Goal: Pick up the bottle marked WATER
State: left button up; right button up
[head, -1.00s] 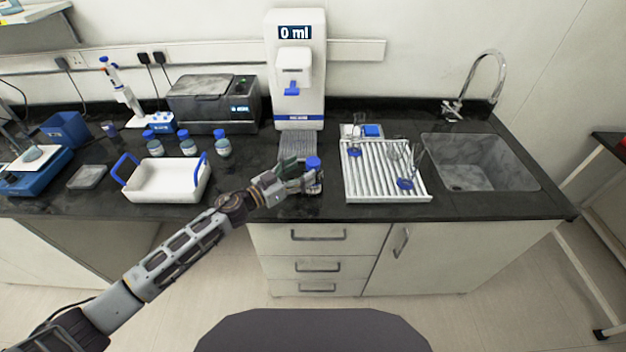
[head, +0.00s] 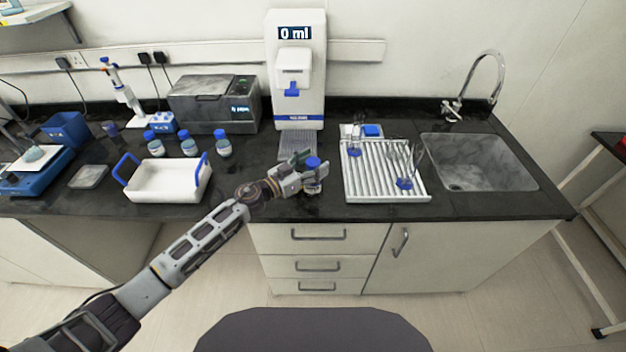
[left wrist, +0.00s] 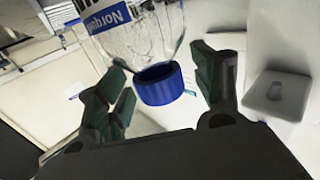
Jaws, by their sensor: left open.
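A clear bottle (head: 314,188) with a blue cap (head: 313,162) stands on the black counter, in front of the dispenser. My left gripper (head: 305,170) is at its upper part and hides some of it. In the left wrist view the bottle (left wrist: 150,38) appears upside down, its blue cap (left wrist: 160,84) between the spread fingers of the open gripper (left wrist: 163,76). Gaps show on both sides of the cap. A blue and white label is partly in view and starts "Norq"; I cannot read WATER on any bottle. My right gripper is out of view.
A dispenser (head: 297,110) reading "0 ml" stands behind the bottle. A white ribbed rack (head: 384,188) with glassware lies just right, then a sink (head: 480,165). A white tray with blue handles (head: 165,190) and several blue-capped bottles (head: 188,146) are left.

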pick_arm(q)
jog(key=shift+c, duration=0.5)
jog(key=shift+c, duration=1.1)
grip_shut()
jog(key=shift+r, duration=0.1)
jog(key=shift+r, duration=0.7)
notch_tip(320, 180, up, 7)
jog(key=p, duration=0.2)
jog(key=shift+f+p, duration=0.15)
jog(key=shift+p, duration=0.25)
jog(key=shift+r, duration=0.9)
